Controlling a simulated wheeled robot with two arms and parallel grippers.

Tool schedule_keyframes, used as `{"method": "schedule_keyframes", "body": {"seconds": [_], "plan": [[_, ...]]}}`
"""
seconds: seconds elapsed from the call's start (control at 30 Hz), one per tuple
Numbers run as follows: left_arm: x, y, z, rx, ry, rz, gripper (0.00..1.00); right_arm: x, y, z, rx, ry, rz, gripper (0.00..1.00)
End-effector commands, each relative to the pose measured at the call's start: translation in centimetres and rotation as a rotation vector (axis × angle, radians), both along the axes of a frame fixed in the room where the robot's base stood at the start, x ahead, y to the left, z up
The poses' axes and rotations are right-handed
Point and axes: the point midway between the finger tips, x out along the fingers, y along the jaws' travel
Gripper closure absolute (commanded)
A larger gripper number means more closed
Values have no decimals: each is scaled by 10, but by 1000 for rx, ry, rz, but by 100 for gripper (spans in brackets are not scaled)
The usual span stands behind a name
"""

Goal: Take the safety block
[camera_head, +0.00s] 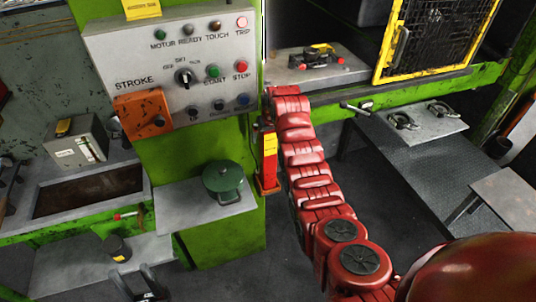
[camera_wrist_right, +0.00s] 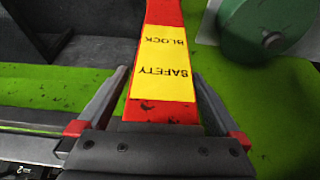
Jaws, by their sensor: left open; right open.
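The safety block (camera_head: 269,170) is a red upright bar with a yellow label, standing against the green press column in the head view. In the right wrist view the block (camera_wrist_right: 162,62) runs up the middle, its label reading "SAFETY BLOCK" upside down. My right gripper (camera_wrist_right: 162,78) is open, with one finger on each side of the block. I cannot tell whether either finger touches it. In the head view my right arm mostly hides this gripper. My left gripper (camera_head: 139,283) is open and empty at the bottom left edge of the head view.
A control panel (camera_head: 180,60) with buttons is above left of the block. A green round-lidded pot (camera_head: 223,178) stands on a grey shelf (camera_head: 185,213) beside the block; part of it also shows in the right wrist view (camera_wrist_right: 268,30). A yellow mesh guard (camera_head: 430,40) is at upper right.

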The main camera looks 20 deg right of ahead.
Motion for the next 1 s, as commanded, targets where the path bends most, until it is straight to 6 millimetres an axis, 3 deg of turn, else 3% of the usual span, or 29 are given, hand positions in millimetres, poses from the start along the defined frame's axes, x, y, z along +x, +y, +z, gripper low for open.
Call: {"method": "schedule_keyframes", "body": {"seconds": [0.27,0.37,0.83,1.0], "plan": [[0,0,1,0,0,0,50,2,0,-3,-1,-4,0,0],[0,0,1,0,0,0,50,2,0,-2,0,-4,0,14],[0,0,1,0,0,0,50,1,0,-2,0,-3,0,99],[0,0,1,0,0,0,50,2,0,-2,0,-4,0,100]]}}
